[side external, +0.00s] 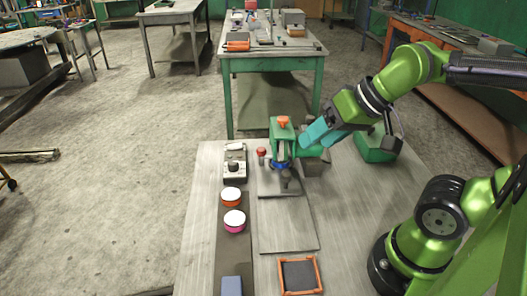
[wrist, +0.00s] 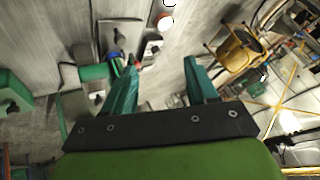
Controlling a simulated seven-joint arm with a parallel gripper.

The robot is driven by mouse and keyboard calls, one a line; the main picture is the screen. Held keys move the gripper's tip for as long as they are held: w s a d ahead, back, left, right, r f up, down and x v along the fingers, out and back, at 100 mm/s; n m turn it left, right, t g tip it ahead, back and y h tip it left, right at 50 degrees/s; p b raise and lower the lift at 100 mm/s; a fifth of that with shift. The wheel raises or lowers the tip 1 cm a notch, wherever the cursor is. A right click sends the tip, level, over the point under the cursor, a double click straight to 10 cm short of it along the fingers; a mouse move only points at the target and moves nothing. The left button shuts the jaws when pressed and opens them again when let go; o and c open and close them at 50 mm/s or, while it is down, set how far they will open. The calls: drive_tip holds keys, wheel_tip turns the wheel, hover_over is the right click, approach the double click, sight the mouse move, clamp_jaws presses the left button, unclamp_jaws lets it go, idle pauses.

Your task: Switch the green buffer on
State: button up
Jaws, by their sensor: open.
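A green machine (side external: 283,133) with an orange top, a blue ring and dark lower parts stands on the near table. Its green body also shows in the wrist view (wrist: 95,72). A lower green unit (side external: 376,148) stands to its right, partly behind my arm. I cannot tell which of the two is the buffer, and no switch is clear on either. A red ball-shaped knob (side external: 261,152) is just left of the machine. My gripper (side external: 308,140) has teal fingers, is open, and is close to the machine's right side. The fingers (wrist: 160,78) have nothing visible between them in the wrist view.
A grey device with a black knob (side external: 234,163) stands left of the machine. Orange (side external: 231,196) and pink (side external: 234,220) round white-topped pieces, a blue block (side external: 238,287) and an orange-framed tray (side external: 300,276) lie nearer.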

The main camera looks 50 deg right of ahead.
clamp_jaws()
idle(1.5)
